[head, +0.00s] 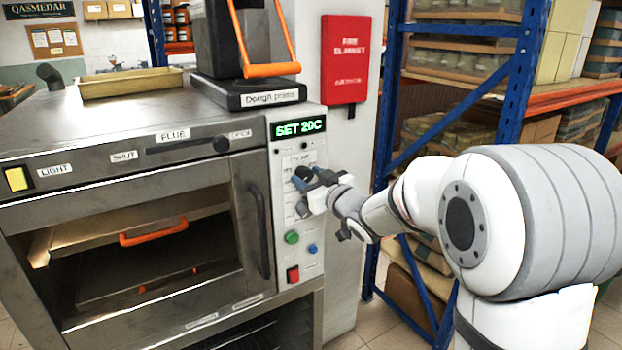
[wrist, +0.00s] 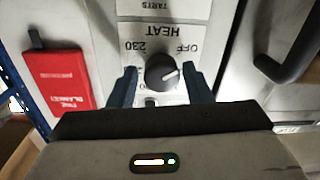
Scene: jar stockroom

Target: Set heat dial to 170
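The heat dial (wrist: 160,70) is a round dark knob with a white pointer mark, on the oven's pale control panel (head: 285,215). In the wrist view its label "HEAT" is upside down, with "OFF" and "230" beside it; the pointer is on the "OFF" side, toward the right. My gripper (wrist: 160,75) is open, its blue-grey fingers either side of the dial with gaps showing. In the head view my gripper (head: 316,184) is at the panel and partly covers the dial (head: 302,173). The green display (head: 299,127) reads "SET 20C".
Below the dial are a green button (head: 291,237), a blue button (head: 312,249) and a red switch (head: 293,274). The oven door handle (head: 259,232) is left of the panel. A red fire blanket box (head: 344,60) hangs behind. Blue shelving (head: 515,75) stands right.

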